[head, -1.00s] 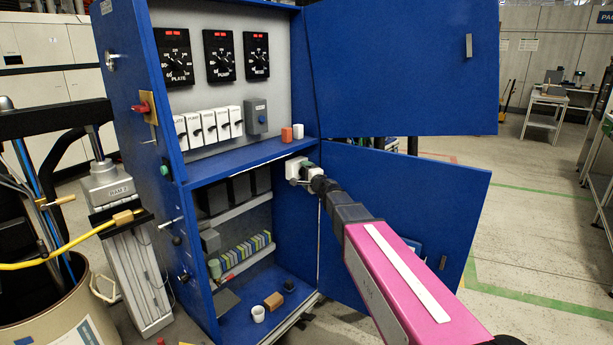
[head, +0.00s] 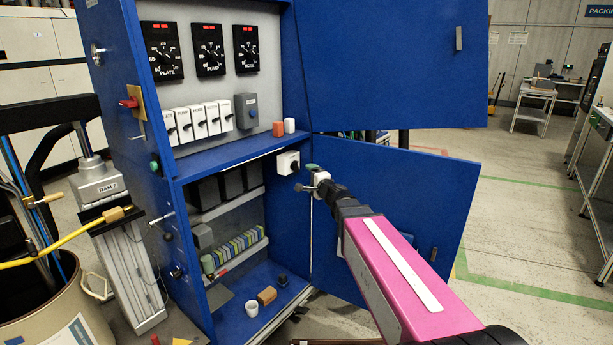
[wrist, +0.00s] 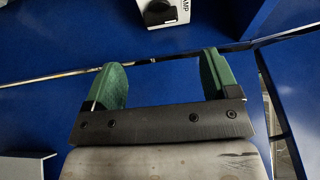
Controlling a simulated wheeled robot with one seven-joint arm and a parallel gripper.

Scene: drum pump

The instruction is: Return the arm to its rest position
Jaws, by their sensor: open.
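My gripper (wrist: 160,82) is open in the wrist view, its two green fingers apart with nothing between them. In the head view my gripper (head: 309,178) is at the end of my pink arm, in front of the blue cabinet (head: 230,152) near its right edge. A white switch box with a black knob (head: 288,162) is fixed just left of the gripper. The box also shows at the top of the wrist view (wrist: 184,10), beyond the fingers and apart from them.
The lower blue door (head: 440,195) stands open close to my arm, and the upper door (head: 385,60) is open above it. A white cup (head: 252,308) and a tan block (head: 267,295) sit in the cabinet's bottom.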

